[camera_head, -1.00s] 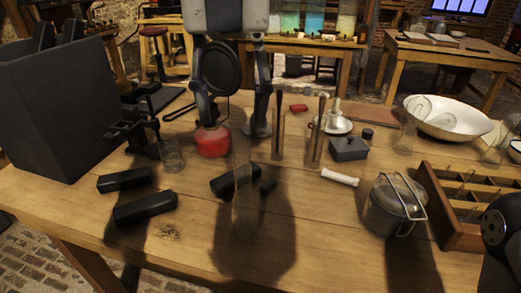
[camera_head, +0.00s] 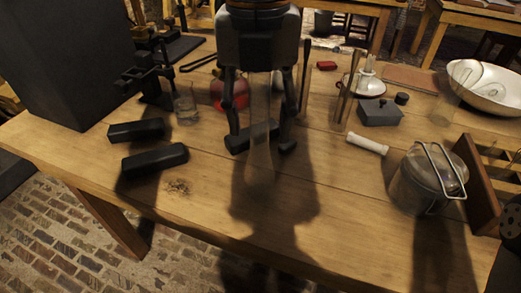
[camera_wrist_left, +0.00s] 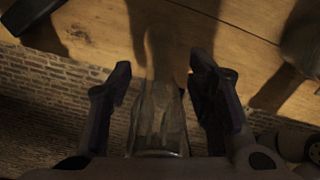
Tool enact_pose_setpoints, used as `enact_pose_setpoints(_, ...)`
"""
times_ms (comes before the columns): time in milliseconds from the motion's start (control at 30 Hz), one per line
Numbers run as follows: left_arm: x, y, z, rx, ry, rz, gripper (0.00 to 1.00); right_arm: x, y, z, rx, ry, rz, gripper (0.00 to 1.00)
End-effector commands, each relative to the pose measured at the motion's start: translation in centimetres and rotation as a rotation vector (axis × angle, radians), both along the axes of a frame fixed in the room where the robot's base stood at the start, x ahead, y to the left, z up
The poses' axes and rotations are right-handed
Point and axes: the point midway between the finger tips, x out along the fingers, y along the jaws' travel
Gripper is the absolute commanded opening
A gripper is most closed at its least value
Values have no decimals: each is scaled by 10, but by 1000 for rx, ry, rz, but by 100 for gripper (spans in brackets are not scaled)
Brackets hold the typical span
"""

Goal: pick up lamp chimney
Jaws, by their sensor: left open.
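The lamp chimney (camera_head: 260,168) is a tall, clear glass tube that stands upright on the wooden table. My left gripper (camera_head: 261,147) comes down over it from above, open, with one finger on each side of the glass. In the left wrist view the chimney (camera_wrist_left: 158,115) shows between the two open fingers (camera_wrist_left: 160,82), with visible gaps on both sides. The chimney's upper part is faint against my gripper. My right gripper is not in view; only a dark part of my arm shows at the right edge.
Two black blocks (camera_head: 155,158) lie left of the chimney. A red lamp base (camera_head: 237,94) stands behind my left finger. The table front (camera_head: 330,235) is clear.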

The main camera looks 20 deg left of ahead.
Motion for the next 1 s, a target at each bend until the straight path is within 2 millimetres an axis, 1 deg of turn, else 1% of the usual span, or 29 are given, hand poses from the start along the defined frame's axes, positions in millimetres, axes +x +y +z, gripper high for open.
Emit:
enact_pose_setpoints(67,0,0,1,0,-2,0,47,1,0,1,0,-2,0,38)
enact_pose_setpoints(100,0,0,2,-1,-1,0,38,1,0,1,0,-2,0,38)
enact_pose_setpoints(167,0,0,2,-1,-1,0,24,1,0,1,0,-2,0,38)
enact_pose_setpoints(200,0,0,2,0,-1,0,15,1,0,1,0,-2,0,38)
enact_pose_setpoints(267,0,0,2,0,-1,0,1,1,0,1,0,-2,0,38)
enact_pose_setpoints(300,0,0,2,0,-1,0,0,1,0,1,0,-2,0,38)
enact_pose_setpoints(567,0,0,2,0,-1,0,0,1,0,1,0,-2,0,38)
enact_pose_setpoints(667,0,0,8,0,-3,1,0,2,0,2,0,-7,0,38)
enact_pose_setpoints(767,0,0,24,-1,-8,1,0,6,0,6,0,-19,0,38)
enact_pose_setpoints(833,-2,2,42,-2,-11,2,0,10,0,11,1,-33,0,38)
enact_pose_setpoints(867,-7,7,50,-2,-13,2,0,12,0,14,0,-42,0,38)
enact_pose_setpoints(1000,-33,31,95,-3,-23,3,0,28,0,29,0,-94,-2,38)
